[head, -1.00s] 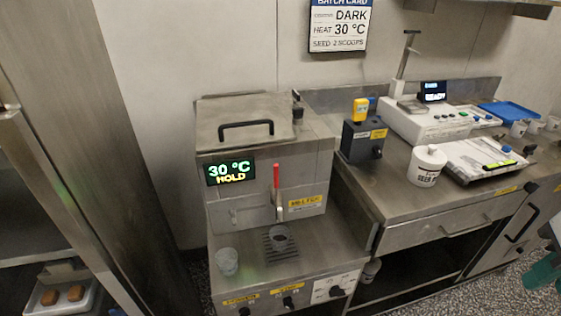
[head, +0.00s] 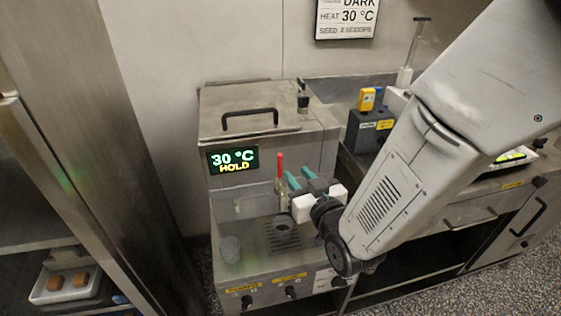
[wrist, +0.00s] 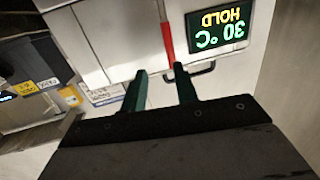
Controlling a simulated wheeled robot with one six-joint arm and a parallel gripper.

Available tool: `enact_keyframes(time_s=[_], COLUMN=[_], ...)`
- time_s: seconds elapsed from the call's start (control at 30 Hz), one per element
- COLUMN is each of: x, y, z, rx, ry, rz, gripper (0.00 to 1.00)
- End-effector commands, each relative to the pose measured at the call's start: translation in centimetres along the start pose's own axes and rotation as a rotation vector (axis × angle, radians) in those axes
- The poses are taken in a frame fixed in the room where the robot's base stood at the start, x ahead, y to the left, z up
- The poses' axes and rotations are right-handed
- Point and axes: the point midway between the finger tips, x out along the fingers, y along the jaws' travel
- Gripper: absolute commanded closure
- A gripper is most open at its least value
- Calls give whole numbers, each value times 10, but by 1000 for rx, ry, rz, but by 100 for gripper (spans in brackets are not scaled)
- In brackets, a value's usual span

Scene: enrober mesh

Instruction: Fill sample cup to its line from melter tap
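The melter (head: 235,120) shows "30 °C HOLD" on its display (head: 233,159). Its tap has an upright red lever (head: 280,167), also seen in the wrist view (wrist: 166,38). One clear cup (head: 281,224) stands on the drip grate under the tap; its fill level and line cannot be made out. Another clear cup (head: 230,250) stands left of the grate. My gripper (head: 291,181) is open and empty just right of the lever. In the wrist view its green fingers (wrist: 160,72) are spread, with the lever beyond the gap between their tips.
A hinged lid with a black handle (head: 250,120) tops the melter. Knobs (head: 291,292) line its front. My arm covers much of the right counter. A dark box with a yellow device (head: 367,99) stands behind it. A tray (head: 68,284) sits on the lower left shelf.

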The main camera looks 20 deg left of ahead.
Motion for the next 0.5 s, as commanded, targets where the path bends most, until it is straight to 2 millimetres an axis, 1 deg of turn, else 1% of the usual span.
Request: enact_keyframes(time_s=[0.03, 0.1, 0.23, 0.5], x=[0, 0, 10, 53], y=[-8, -13, -16, -16], z=[4, 4, 3, 0], rx=[-2, -3, -4, -3], ry=[20, 46, 61, 62], rz=[-13, -22, -26, -25], gripper=[70, 70, 70, 70])
